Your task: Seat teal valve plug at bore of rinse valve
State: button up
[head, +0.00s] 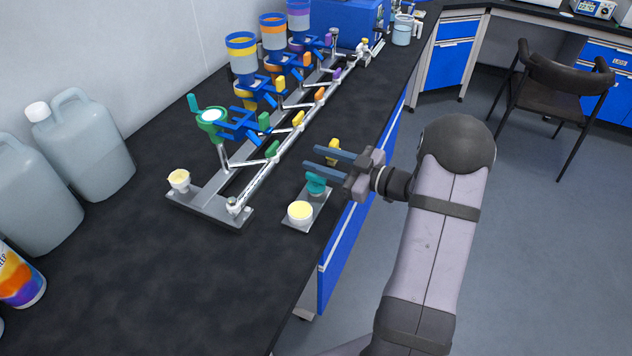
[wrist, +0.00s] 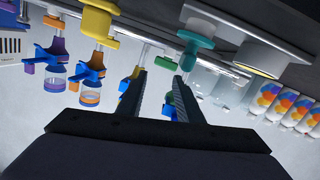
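The teal valve plug (head: 316,184) stands on a small grey tray (head: 322,207) near the bench's front edge. It also shows in the wrist view (wrist: 196,42), just beyond the tip of the right finger. My gripper (head: 325,162) is open and empty, its two fingers pointing left across the tray; the nearer finger is close to the teal plug. I cannot tell whether they touch. The metal valve manifold (head: 290,133) stands behind, with green, yellow, orange and purple handles. I cannot tell which part is the rinse valve, and its bore is not clear.
A yellow plug (head: 333,147) stands at the tray's far end and a cream-topped round cup (head: 300,211) at its near end. Another small cup (head: 179,180) sits by the manifold's base. Large jugs (head: 82,143) stand at left.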

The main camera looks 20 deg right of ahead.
aim_at(306, 176)
jog(key=s+f, duration=0.1)
jog(key=s+f+y+b, duration=0.1)
jog(key=f, duration=0.1)
jog(key=s+f+y+b, duration=0.1)
jog(key=shift+d+f+m, duration=0.15)
jog(key=shift+d+m, duration=0.15)
jog(key=shift+s+d+f, duration=0.2)
jog(key=shift+d+f, duration=0.1)
jog(key=shift+f, duration=0.1)
jog(key=shift+x, duration=1.15)
jog(key=x, duration=0.1)
jog(key=p+x, duration=0.2)
jog(key=x, duration=0.1)
jog(key=shift+s+a, duration=0.3)
jog(key=shift+w+a, duration=0.35)
jog(key=shift+w, duration=0.1)
jog(key=shift+c, duration=0.4)
grip_shut()
